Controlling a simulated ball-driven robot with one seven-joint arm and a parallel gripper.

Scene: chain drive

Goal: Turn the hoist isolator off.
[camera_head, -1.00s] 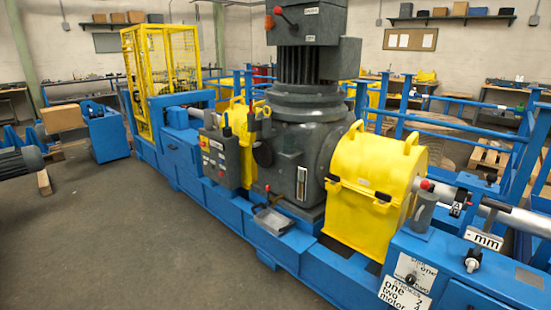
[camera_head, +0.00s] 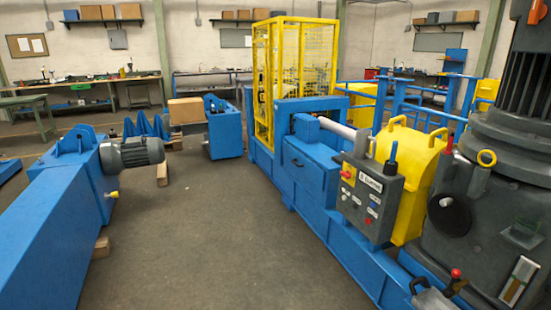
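No switch in view carries a label that I can read as the hoist isolator. A grey control box (camera_head: 369,203) stands at the right of centre, with several buttons and small labels on its face. A yellow plate with a red knob (camera_head: 348,172) is at its upper left; I cannot tell its setting. A blue-handled lever (camera_head: 392,153) rises at the top of the box. An orange-red handle (camera_head: 537,12) shows on the grey motor at the upper right, cut by the frame edge. My gripper is not in view.
Bare floor (camera_head: 215,240) lies between a blue beam (camera_head: 45,235) on the left and the long blue machine frame (camera_head: 345,255) on the right. A yellow mesh cage (camera_head: 310,80) stands behind. A small grey motor (camera_head: 132,153) juts over the floor at left.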

